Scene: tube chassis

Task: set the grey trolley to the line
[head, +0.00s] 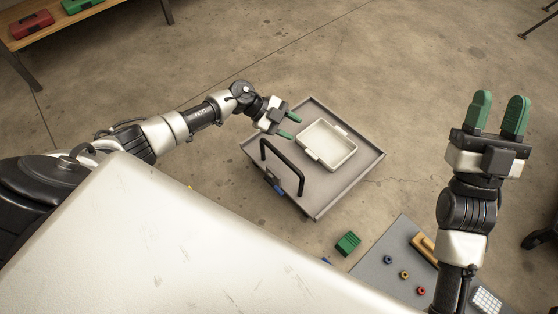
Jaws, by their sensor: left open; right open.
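The grey trolley (341,184) is a flat, low-rimmed platform on the concrete floor in the middle of the head view, turned at an angle. A black bar handle (283,160) rises along its near left side. A white tray (327,145) rests on its deck. My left gripper (292,126) is open, with its green fingers over the trolley's upper left part, beyond the handle and left of the tray; I cannot tell whether it touches anything. My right gripper (500,115) is open and empty, well right of the trolley. I cannot make out a clear target line on the floor.
A green block (348,243) lies on the floor below the trolley. A grey surface (379,268) at lower right holds small coloured rings and a wooden piece (424,246). A wooden bench (62,28) with toolboxes stands at top left. Floor above and right of the trolley is clear.

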